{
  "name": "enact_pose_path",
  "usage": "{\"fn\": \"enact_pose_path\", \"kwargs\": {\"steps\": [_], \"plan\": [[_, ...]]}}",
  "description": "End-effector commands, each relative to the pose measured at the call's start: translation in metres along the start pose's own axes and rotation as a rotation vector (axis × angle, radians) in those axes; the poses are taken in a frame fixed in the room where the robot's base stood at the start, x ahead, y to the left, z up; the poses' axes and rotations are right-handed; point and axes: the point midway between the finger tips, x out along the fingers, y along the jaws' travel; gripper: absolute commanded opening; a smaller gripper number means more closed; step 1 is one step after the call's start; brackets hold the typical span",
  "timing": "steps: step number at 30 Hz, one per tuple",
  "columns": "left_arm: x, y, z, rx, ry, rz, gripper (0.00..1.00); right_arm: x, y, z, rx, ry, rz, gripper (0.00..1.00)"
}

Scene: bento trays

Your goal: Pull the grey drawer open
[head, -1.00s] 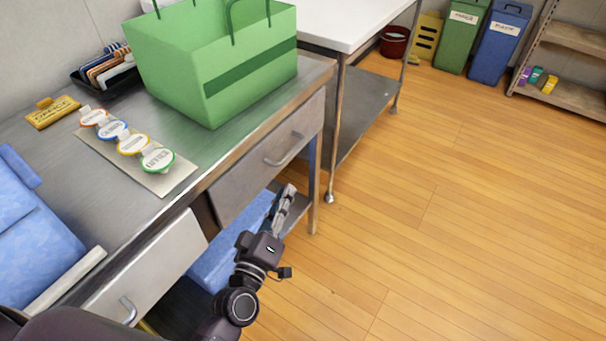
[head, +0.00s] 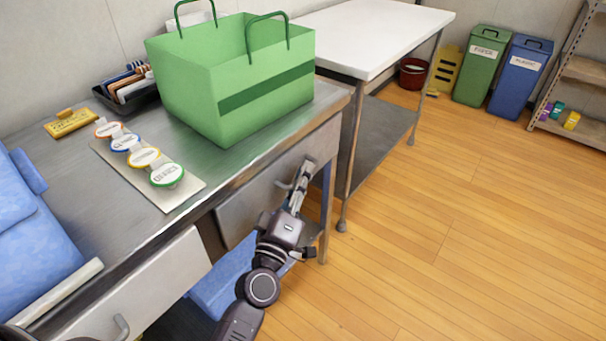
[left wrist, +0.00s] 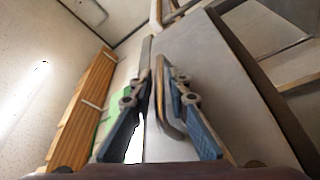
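The grey drawer (head: 243,207) is under the metal counter, below the green bag, and looks shut in the head view. Its bar handle (head: 282,185) is partly hidden by my left gripper (head: 303,172), which is at the drawer front. In the left wrist view, the drawer front (left wrist: 215,90) fills the middle right. The curved metal handle (left wrist: 161,95) shows between the two fingers of my left gripper (left wrist: 153,65). The fingers are apart, with a gap beside the handle. I cannot tell whether they touch it. My right gripper is not in view.
A second pale drawer (head: 150,285) with a handle is at the lower left. The green bag (head: 235,105) and a card with round labels (head: 190,193) are on the counter. A white-topped table (head: 375,35) stands beyond it. The wooden floor to the right is clear.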

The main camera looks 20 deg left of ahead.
Motion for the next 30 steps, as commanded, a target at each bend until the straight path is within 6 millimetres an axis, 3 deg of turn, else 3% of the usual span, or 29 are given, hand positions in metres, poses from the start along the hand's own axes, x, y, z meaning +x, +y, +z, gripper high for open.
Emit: {"fn": "enact_pose_path", "kwargs": {"steps": [9, 14, 30], "plan": [[0.0027, -0.0007, 0.0004, 0.0, -0.001, -0.001, 0.16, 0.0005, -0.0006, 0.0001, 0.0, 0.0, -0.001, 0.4], [0.0026, -0.0007, 0.0003, 0.001, -0.001, -0.001, 0.0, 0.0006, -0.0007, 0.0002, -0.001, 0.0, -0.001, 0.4], [0.0013, 0.001, 0.003, 0.001, -0.002, -0.002, 0.0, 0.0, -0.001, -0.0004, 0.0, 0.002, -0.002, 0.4]]}}
